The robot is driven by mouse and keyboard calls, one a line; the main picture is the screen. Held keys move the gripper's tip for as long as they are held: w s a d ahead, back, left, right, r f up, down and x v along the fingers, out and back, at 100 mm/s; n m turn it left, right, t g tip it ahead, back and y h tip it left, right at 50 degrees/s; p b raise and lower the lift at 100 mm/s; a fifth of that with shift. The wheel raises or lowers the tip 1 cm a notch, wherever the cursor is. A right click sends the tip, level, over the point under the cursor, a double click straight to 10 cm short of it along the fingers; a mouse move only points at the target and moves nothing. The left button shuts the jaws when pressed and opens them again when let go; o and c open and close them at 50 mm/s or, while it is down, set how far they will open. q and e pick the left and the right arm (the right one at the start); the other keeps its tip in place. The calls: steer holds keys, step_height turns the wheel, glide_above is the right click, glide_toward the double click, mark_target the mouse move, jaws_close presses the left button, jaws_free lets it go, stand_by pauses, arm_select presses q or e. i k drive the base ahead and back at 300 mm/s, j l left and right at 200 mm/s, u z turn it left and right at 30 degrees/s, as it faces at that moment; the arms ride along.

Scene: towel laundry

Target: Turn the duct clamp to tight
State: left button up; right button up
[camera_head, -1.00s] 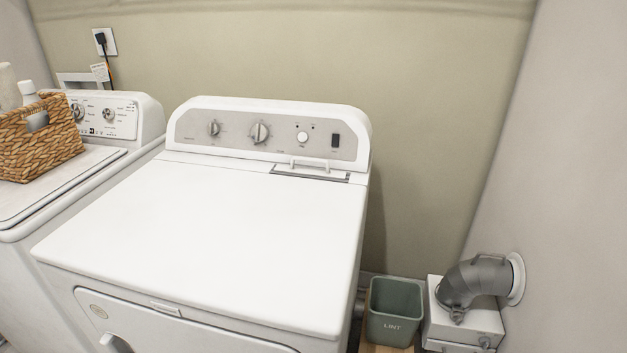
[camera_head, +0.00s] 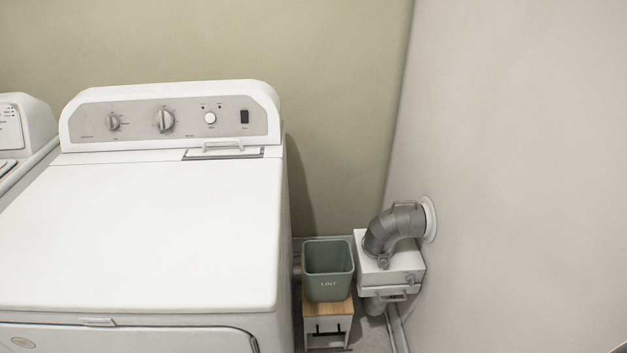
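A grey duct elbow (camera_head: 393,229) runs from a round white collar (camera_head: 429,219) on the right wall down into the top of a white box (camera_head: 403,263). A small duct clamp (camera_head: 383,261) with a screw or tab shows at the lower end of the elbow, where it meets the box. It is too small to tell whether the clamp is tight or loose. Neither of my grippers is in view.
A white dryer (camera_head: 150,225) fills the left and middle. A green LINT bin (camera_head: 328,270) stands on a small wood-topped stand (camera_head: 329,305) between the dryer and the box. Bare floor is narrow there. Part of a washer (camera_head: 28,130) shows at far left.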

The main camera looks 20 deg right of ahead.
mark_target(383, 261)
steer(key=i+j+z, duration=0.1)
steer(key=z, duration=0.4)
steer(key=j+z, duration=0.6)
steer(key=z, duration=0.35)
steer(key=k+l+u, duration=0.1)
steer(key=l+u, duration=0.2)
steer(key=u, duration=0.2)
steer(key=k+l+u, duration=0.1)
steer(key=l+u, duration=0.2)
steer(key=u, duration=0.15)
steer(key=k+l+u, duration=0.2)
steer(key=u, duration=0.3)
